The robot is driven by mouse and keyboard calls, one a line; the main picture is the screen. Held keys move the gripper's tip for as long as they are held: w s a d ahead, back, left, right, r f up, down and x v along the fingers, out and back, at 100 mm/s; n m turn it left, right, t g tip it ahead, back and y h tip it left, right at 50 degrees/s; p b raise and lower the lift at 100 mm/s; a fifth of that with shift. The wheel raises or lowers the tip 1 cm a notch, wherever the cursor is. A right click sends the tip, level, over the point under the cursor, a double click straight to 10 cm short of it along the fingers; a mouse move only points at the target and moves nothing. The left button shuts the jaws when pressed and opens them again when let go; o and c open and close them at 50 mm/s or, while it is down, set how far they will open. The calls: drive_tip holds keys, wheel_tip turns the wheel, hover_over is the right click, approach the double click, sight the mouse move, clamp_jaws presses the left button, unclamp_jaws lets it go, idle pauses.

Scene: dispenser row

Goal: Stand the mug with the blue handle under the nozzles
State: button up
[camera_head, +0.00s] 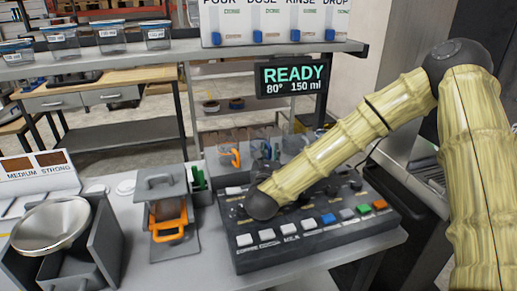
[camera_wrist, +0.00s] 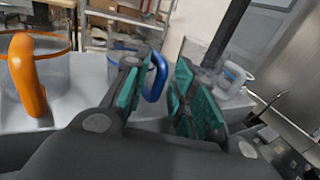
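The mug with the blue handle shows in the wrist view by its blue handle (camera_wrist: 157,78), which lies just beyond and between my fingertips. Its clear body is largely hidden behind the fingers. In the head view a small part of a blue handle (camera_head: 268,151) shows beside my arm, which covers most of that spot. My gripper (camera_wrist: 158,92) is open, with teal pads either side of the handle; I cannot tell whether either pad touches it. I cannot make out the nozzles.
A clear mug with an orange handle (camera_wrist: 28,75) stands close at left in the wrist view. Another clear mug (camera_wrist: 235,76) stands at right. A dark button panel (camera_head: 315,222) lies below my arm. A READY display (camera_head: 293,78) hangs from the shelf.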

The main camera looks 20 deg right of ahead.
clamp_jaws()
